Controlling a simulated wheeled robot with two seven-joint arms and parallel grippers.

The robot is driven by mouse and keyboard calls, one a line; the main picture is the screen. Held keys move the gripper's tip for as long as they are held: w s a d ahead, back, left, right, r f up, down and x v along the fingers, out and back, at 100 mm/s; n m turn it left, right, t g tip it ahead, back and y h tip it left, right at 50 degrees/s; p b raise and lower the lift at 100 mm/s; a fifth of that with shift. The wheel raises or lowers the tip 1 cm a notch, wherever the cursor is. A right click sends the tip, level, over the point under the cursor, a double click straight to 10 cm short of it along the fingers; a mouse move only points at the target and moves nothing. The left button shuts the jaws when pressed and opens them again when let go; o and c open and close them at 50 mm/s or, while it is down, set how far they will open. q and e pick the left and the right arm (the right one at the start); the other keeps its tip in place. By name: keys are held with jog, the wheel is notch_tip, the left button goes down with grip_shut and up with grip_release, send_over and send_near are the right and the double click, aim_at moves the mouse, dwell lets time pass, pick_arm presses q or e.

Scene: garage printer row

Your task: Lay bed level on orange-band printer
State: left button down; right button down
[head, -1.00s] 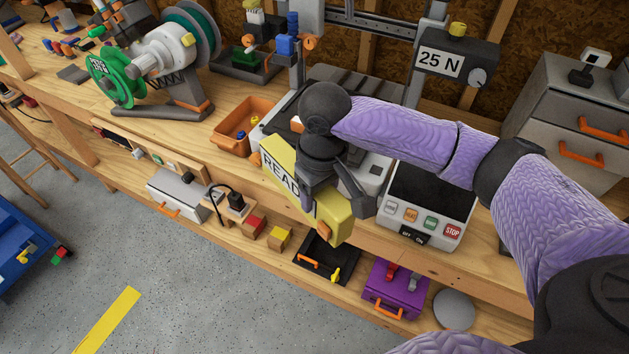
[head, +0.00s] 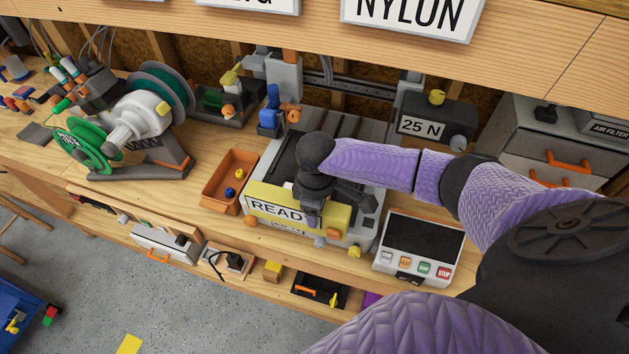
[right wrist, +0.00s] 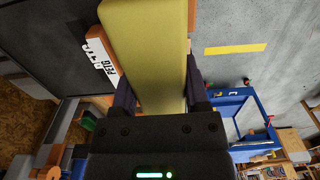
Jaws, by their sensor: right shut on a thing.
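The bed level is a long yellow bar (head: 335,219) with a white label on its left part, the letters READ visible. My right gripper (head: 311,211) is shut around its middle. The bar also fills the space between my fingers in the right wrist view (right wrist: 150,45). It lies crosswise over the front edge of the printer (head: 369,200), roughly in line with that edge. Whether it touches the dark bed (head: 285,165) cannot be told. The printer shows orange pieces at its front; my arm and the bar hide part of the bed. My left gripper is out of view.
An orange bin (head: 214,187) with small parts stands left of the printer. A control panel (head: 420,243) with coloured buttons stands at the right. A spool machine (head: 125,130) is farther left. A 25 N box (head: 430,122) stands behind, and a wooden shelf crosses above.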

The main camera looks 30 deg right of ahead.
jog(key=shift+w+r+p, duration=0.1)
jog(key=shift+p, duration=0.2)
jog(key=w+d+b, duration=0.1)
jog(key=d+b, duration=0.1)
jog(key=w+d+f+b, duration=0.1)
jog(key=w+d+b, duration=0.3)
jog(key=shift+w+d+f, duration=0.15)
jog(key=shift+f, duration=0.15)
jog(key=w+d+b, duration=0.1)
jog(key=b, duration=0.1)
jog(key=w+d+f+b, duration=0.1)
jog(key=w+d+b, duration=0.1)
jog(key=b, duration=0.1)
jog(key=w+d+f+b, duration=0.1)
jog(key=d+b, duration=0.1)
jog(key=b, duration=0.1)
jog(key=shift+w+d, duration=0.15)
jog(key=shift+f+b, duration=0.55)
jog(key=shift+f, duration=0.1)
jog(key=shift+f, duration=0.25)
